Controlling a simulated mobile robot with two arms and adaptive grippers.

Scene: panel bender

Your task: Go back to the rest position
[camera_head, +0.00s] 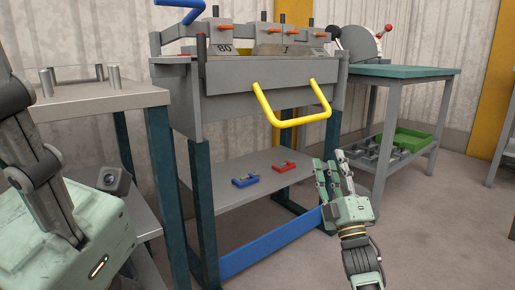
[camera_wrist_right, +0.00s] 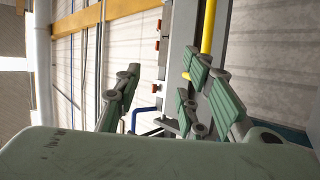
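My right gripper (camera_head: 332,166) is in front of the panel bender (camera_head: 230,75), at the right end of its lower shelf in the picture. Its green fingers point up and stand apart with nothing between them. The right wrist view also shows the fingers (camera_wrist_right: 160,88) spread and empty. The bender's yellow handle (camera_head: 292,120) is above and left of this gripper, apart from it in the head view. Part of my left arm and pale green gripper body (camera_head: 85,240) fills the lower left, close to the camera. I cannot make out its fingertips.
A grey table (camera_head: 95,101) with metal posts stands left. On the bender's lower shelf (camera_head: 225,200) lie a blue piece (camera_head: 245,181) and a red piece (camera_head: 285,167). A teal-topped table (camera_head: 405,71) with a green tray (camera_head: 412,142) below is right. Floor is clear at lower right.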

